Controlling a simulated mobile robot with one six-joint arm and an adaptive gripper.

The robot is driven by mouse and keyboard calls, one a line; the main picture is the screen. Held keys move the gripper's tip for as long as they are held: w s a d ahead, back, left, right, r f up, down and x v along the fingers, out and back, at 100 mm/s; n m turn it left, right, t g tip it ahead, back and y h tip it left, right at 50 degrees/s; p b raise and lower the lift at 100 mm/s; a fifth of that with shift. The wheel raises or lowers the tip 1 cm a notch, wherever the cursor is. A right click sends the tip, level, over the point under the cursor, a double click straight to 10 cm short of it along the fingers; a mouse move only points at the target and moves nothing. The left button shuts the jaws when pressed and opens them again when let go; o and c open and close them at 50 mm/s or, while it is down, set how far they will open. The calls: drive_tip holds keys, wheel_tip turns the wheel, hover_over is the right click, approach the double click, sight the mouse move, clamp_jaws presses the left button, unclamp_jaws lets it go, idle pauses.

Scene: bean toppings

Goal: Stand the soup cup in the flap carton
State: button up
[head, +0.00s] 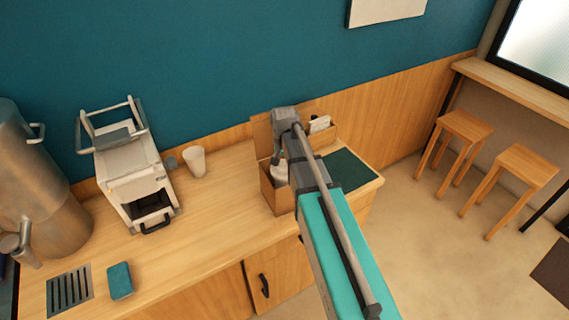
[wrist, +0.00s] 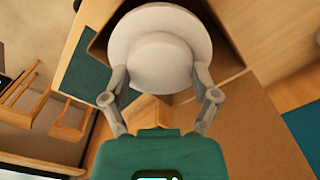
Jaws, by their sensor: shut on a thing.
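The white soup cup (head: 280,174) shows within the carton's outline in the head view; its lower part is hidden behind the carton's front wall. In the wrist view the soup cup (wrist: 158,58) is seen from above with its round white lid, over the carton's opening. My gripper (wrist: 160,78) is shut on the soup cup, one finger on each side. The flap carton (head: 278,199) is brown and stands on the counter, with a flap raised at the back. In the wrist view a broad brown flap (wrist: 262,135) lies beside the cup. Whether the cup touches the carton floor is hidden.
A dark green mat (head: 352,170) lies right of the carton. A wooden holder with white cards (head: 320,124) stands behind my arm. Another white cup (head: 195,161) and a white machine (head: 135,180) stand to the left. The counter (head: 225,205) between is clear.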

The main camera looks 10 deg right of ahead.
drive_tip(key=shift+f+b, duration=0.4)
drive_tip(key=shift+f, duration=0.25)
drive_tip(key=o, duration=0.7)
wheel_tip(320, 180, up, 12)
drive_tip(key=p, duration=1.2)
idle(0.6)
